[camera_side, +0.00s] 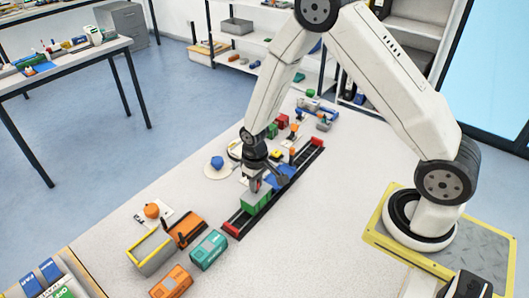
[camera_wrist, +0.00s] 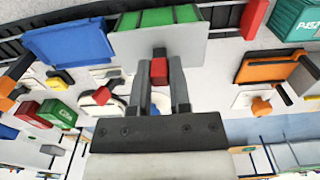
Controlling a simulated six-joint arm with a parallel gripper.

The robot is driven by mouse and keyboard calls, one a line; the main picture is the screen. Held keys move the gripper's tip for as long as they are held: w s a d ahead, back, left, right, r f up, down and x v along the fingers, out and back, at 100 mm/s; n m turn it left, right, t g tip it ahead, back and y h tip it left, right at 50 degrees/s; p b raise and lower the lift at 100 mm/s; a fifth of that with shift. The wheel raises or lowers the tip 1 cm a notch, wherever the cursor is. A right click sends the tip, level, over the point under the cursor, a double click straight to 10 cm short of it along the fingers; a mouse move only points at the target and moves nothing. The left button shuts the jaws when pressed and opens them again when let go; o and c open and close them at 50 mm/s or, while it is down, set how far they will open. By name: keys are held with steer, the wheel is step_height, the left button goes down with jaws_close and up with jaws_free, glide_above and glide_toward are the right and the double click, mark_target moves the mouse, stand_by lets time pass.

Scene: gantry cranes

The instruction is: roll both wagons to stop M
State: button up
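The green wagon (camera_side: 256,201) stands on the dark track (camera_side: 240,217), towards its near end. It also shows at the top of the wrist view (camera_wrist: 158,17), with a light grey plate (camera_wrist: 155,48) beside it. The blue wagon (camera_side: 279,177) is farther along the track, close to the green one; it also shows in the wrist view (camera_wrist: 68,42). My gripper (camera_side: 257,184) is at the green wagon. Its fingers (camera_wrist: 159,73) close around a small red knob in front of the grey plate. No stop mark M is legible.
Red end blocks (camera_side: 232,229) (camera_side: 317,142) close both track ends. A yellow-rimmed grey bin (camera_side: 151,252), an orange piece (camera_side: 187,231), a teal container (camera_side: 208,250) and an orange container (camera_side: 171,282) stand near the near end. The right tabletop is clear.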

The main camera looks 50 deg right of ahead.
steer(key=shift+d, duration=0.25)
jaws_close()
steer(key=shift+d, duration=7.9)
steer(key=o, duration=0.8)
jaws_free()
steer(key=shift+r, duration=3.5)
steer(key=shift+a, duration=0.1)
steer(key=s+a+r+t, duration=0.1)
steer(key=s+a+r, duration=0.2)
steer(key=a, duration=0.2)
steer(key=s+a+r, duration=0.3)
steer(key=s+a, duration=0.1)
steer(key=a, duration=0.1)
steer(key=s+a+r+t, duration=0.1)
steer(key=s+a+r, duration=0.2)
steer(key=a, duration=0.3)
steer(key=shift+s+a+r+t, duration=0.1)
steer(key=shift+s+t, duration=0.2)
steer(key=shift+s, duration=0.4)
